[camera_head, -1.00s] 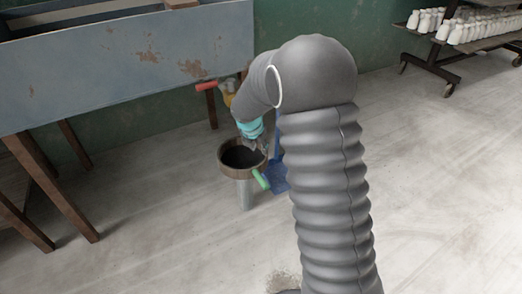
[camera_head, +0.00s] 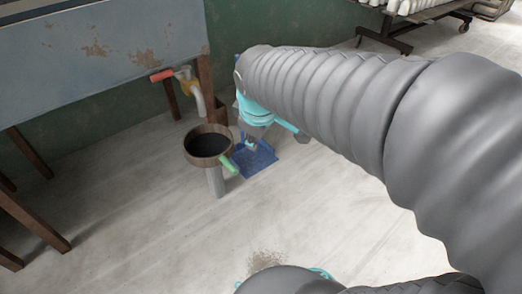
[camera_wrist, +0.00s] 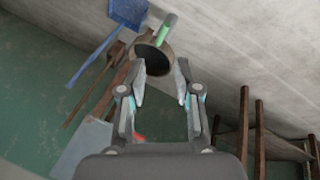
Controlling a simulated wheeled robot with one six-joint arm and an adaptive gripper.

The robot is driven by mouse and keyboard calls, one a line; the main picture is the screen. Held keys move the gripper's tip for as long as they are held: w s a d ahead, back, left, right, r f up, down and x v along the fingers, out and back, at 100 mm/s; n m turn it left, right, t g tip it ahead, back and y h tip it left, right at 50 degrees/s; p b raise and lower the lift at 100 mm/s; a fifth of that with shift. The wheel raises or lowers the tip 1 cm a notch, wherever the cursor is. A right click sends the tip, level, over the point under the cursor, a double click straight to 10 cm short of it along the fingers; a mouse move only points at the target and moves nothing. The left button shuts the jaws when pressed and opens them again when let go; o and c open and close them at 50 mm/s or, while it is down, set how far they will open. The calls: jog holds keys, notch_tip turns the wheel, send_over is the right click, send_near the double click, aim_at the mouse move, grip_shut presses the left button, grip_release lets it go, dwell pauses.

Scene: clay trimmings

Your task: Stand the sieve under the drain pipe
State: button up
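In the wrist view, my gripper (camera_wrist: 162,88) is open and empty, with the sieve (camera_wrist: 140,52) beyond the fingertips.
A blue dustpan (camera_head: 258,162) lies on the floor right of the sieve. A rusty blue-grey trough (camera_head: 90,60) on wooden legs stands at left. A wheeled rack (camera_head: 385,40) is at the back right. Crumbs (camera_head: 265,259) lie on the clear floor in front.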

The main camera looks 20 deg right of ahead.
jog(key=s+m+y, duration=0.1)
jog(key=s+m, duration=0.7)
jog(key=s, duration=0.3)
jog(key=shift+s+a+m+t, duration=0.35)
jog(key=shift+s+m+t, duration=0.05)
dwell(0.4)
